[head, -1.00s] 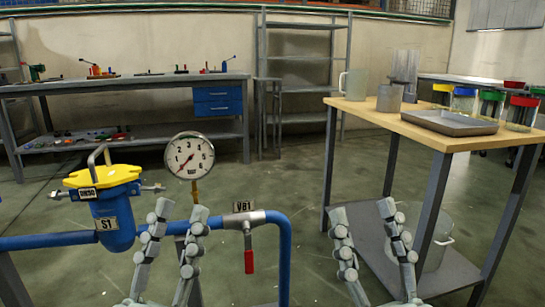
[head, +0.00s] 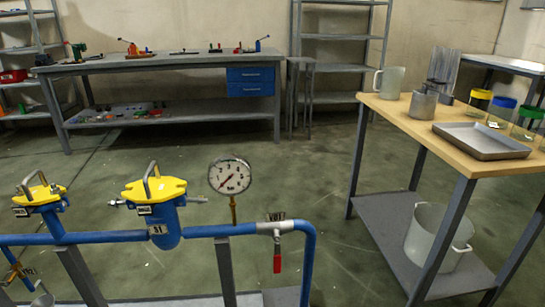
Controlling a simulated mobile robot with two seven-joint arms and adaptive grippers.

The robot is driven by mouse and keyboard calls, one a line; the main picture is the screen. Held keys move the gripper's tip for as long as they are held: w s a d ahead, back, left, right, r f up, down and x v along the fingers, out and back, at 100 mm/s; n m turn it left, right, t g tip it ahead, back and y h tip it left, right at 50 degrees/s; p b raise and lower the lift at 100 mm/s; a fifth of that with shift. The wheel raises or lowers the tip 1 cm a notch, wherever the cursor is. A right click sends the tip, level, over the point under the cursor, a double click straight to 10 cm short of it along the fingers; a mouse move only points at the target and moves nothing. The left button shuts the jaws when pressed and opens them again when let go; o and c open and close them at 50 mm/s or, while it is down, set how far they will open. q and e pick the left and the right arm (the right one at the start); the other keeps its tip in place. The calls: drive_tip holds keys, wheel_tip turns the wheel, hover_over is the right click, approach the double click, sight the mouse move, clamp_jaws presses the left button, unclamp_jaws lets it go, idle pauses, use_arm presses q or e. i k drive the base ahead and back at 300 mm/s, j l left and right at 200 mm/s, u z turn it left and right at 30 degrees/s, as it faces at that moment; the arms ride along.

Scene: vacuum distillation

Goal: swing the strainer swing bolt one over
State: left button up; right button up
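A blue strainer (head: 166,226) with a yellow lid (head: 153,188) and a metal lid handle (head: 151,180) stands in the blue pipe line at the lower left. Its label seems to read S1. A swing bolt (head: 117,203) sticks out to the left below the lid, and another swing bolt (head: 196,200) sticks out to the right. Both lie roughly level, pointing away from the body. A second strainer with a yellow lid (head: 40,195) stands further left. Neither of my grippers shows in the head view now.
A pressure gauge (head: 230,175) and a valve with a red handle (head: 277,262) are on the pipe to the right. A wooden-topped table (head: 400,106) holds a tray (head: 482,140) and vessels, with a pot (head: 439,235) on its lower shelf. The floor behind the pipe is open.

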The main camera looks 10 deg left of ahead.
sight(186, 199)
drive_tip(key=l+u, duration=0.45)
drive_tip(key=k+l+u, duration=0.1)
drive_tip(key=u, duration=0.4)
drive_tip(key=k+l, duration=0.05)
drive_tip(key=l, duration=0.05)
